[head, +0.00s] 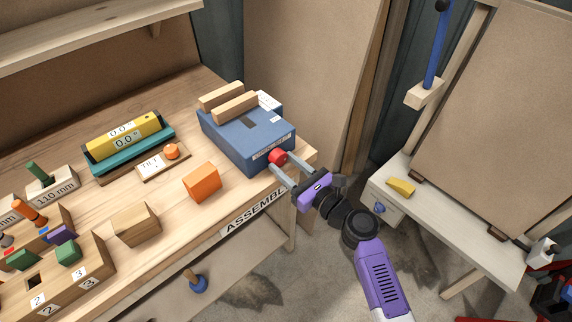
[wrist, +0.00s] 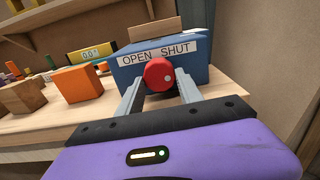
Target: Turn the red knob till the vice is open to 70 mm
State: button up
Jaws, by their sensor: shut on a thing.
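The vice is a blue block (head: 244,136) at the right end of the workbench, with two wooden jaws (head: 236,107) on top and a gap between them. The gap's width cannot be read. The red knob (head: 278,157) is on its front face; in the wrist view the knob (wrist: 158,74) sits below a label reading OPEN SHUT (wrist: 157,53), a pale dot on its face. My gripper (head: 279,168) is at the knob, its grey fingers (wrist: 160,92) either side of it, shut on it. A white label (head: 268,100) lies on the vice's back right, unreadable.
An orange block (head: 202,182) and a wooden block (head: 136,224) stand left of the vice. A yellow and teal display (head: 125,138) reading 0.0 and a TILT plate (head: 161,163) lie behind them. A side table (head: 452,230) is at right, with open floor between.

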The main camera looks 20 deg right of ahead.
jog(key=shift+n, duration=0.3)
jog(key=n+b, duration=0.2)
jog(key=n, duration=0.1)
jog(key=shift+f+n+b, duration=0.15)
jog(key=shift+n+b, duration=0.15)
jog(key=shift+b, duration=0.1)
jog(key=n+b, duration=0.2)
jog(key=n, duration=0.2)
jog(key=shift+d+n+b, duration=0.15)
jog(key=shift+n+b, duration=0.15)
jog(key=shift+b, duration=0.1)
jog(key=n+b, duration=0.2)
jog(key=n, duration=0.1)
jog(key=shift+n, duration=0.3)
jog(key=n+b, duration=0.3)
jog(key=n, duration=0.1)
jog(key=shift+n+b, duration=0.3)
jog(key=n+b, duration=0.5)
jog(key=n, duration=0.1)
jog(key=shift+r, duration=0.2)
jog(key=n+b, duration=0.3)
jog(key=n, duration=0.1)
jog(key=shift+r+n+b, duration=0.15)
jog(key=shift+n+b, duration=0.55)
jog(key=shift+n, duration=0.7)
